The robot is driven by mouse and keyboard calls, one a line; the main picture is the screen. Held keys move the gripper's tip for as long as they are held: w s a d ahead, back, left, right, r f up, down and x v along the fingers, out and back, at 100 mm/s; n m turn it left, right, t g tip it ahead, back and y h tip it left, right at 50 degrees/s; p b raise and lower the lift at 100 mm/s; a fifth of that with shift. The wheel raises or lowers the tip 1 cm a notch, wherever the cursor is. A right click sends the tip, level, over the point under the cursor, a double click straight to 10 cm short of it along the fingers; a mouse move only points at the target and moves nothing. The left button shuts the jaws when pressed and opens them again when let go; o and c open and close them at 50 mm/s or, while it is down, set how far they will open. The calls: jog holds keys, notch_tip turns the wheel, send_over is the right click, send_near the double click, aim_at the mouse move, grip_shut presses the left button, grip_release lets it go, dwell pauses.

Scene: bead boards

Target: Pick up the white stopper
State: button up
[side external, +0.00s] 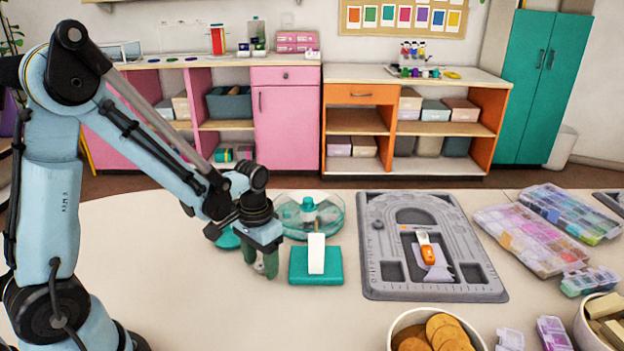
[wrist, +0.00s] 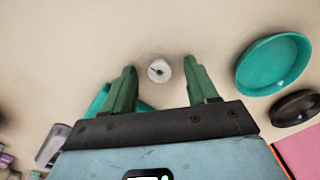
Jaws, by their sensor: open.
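The white stopper (wrist: 159,70) is a small round white piece with a dark mark in its middle, seen from above on the cream table in the wrist view. My gripper (wrist: 158,72) is open, with one green finger on each side of the stopper and a gap to both. In the side view my gripper (side external: 265,270) points down low over the table, left of a teal block. There a small pale bit (side external: 259,266) shows between the fingers, mostly hidden; I cannot tell its shape.
The teal block (side external: 301,279) with an upright white piece stands close right of my gripper. A teal dish (wrist: 272,65) lies to the right in the wrist view. A clear round tray (side external: 335,220) is behind; a grey bead board (side external: 378,285) lies farther right.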

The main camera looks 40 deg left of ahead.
grip_shut()
jog(key=shift+r, duration=0.1)
